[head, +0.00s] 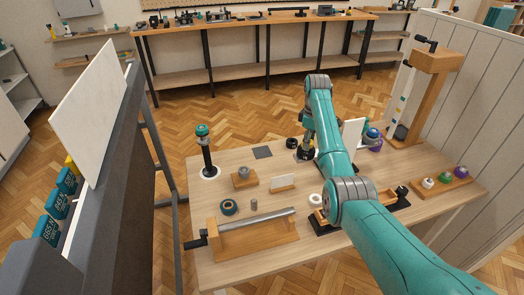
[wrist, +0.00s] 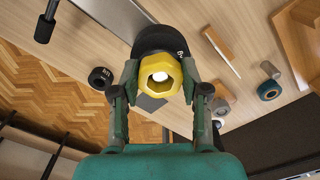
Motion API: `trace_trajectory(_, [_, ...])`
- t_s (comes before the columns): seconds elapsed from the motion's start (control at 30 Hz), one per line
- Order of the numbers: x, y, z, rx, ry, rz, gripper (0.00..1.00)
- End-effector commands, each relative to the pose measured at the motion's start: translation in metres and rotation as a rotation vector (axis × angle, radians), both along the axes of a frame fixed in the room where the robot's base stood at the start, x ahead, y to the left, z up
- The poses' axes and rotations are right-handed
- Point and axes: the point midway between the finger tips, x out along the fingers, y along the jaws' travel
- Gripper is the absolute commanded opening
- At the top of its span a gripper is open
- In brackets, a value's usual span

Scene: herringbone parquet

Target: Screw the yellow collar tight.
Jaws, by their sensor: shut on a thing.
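The yellow collar (wrist: 157,62) is a faceted ring around a pale centre in the wrist view. A black round body (wrist: 160,40) with a small white mark lies directly behind it. My gripper (wrist: 160,83) has a finger on each side of the collar and is shut on it. In the head view my gripper (head: 307,150) points down at the back middle of the wooden table (head: 220,270). The collar is mostly hidden there by my gripper and arm. I cannot tell how far the collar is seated on the black body.
A black post with a teal top (head: 203,132) stands at the table's left. A metal bar on a wooden stand (head: 250,240) fills the front. A wooden post (head: 425,90) rises at the back right. A tray of coloured knobs (head: 440,187) lies right.

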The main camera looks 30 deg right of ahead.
Motion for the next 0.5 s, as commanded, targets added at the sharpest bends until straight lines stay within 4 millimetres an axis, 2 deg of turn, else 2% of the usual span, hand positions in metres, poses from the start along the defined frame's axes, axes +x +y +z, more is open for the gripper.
trace_trajectory(0.5, [0.0000, 0.0000, -0.0055, 0.000, 0.000, 0.000, 0.03])
